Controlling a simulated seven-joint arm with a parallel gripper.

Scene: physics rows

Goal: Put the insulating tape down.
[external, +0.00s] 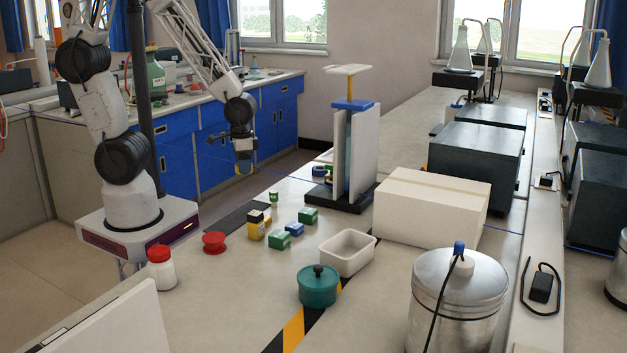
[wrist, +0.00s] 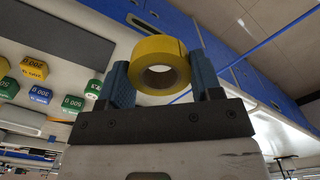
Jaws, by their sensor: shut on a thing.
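The insulating tape is a yellow ring (wrist: 160,45) with a grey core, seen in the wrist view with its hole facing the camera. My gripper (wrist: 160,80) is shut on it, one blue finger on each side. In the external view my gripper (external: 243,157) hangs in the air beyond the bench's left edge, in front of the blue cabinets.
The bench holds a dark mat (external: 236,218), a red spool (external: 214,243), a yellow item (external: 256,226), green and blue boxes (external: 294,229), a white tray (external: 333,260), a teal pot (external: 318,289) and a white-panelled stand (external: 364,150). Bare bench shows around the spool and boxes.

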